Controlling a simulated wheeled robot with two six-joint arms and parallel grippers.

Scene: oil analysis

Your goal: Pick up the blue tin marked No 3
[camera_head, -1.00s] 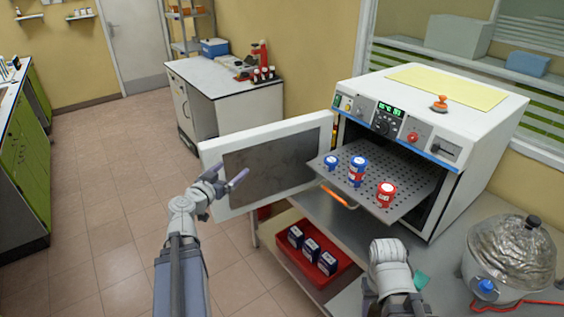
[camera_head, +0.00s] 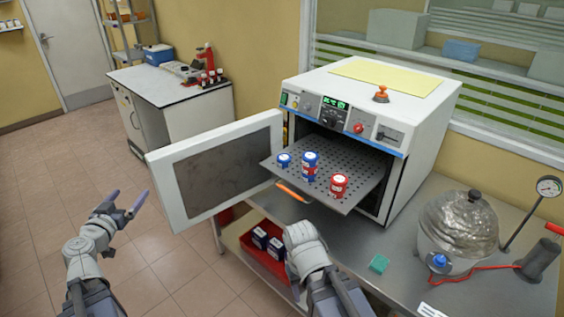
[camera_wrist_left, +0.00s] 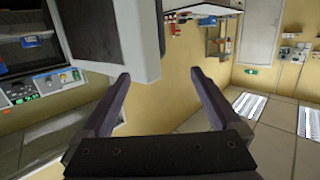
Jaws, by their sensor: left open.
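Blue tins stand on the perforated tray (camera_head: 328,160) pulled out of the oven. A short blue tin (camera_head: 284,160) is at the left. Right of it is a taller blue column (camera_head: 310,161) with a red band, perhaps two stacked tins. A red tin (camera_head: 338,186) stands nearer the tray's front right. Their numbers are too small to read, so I cannot tell which is No 3. My left gripper (camera_head: 127,203) is open and empty, left of the oven door and well away from the tins. Its spread fingers (camera_wrist_left: 159,73) show in the left wrist view. My right gripper's fingers are hidden.
The oven (camera_head: 375,110) has its door (camera_head: 222,165) swung open to the left, between my left gripper and the tray. My right forearm is over a red crate (camera_head: 249,250) of dark boxes below. A foil-covered vessel (camera_head: 458,232) and green block (camera_head: 379,263) are at right.

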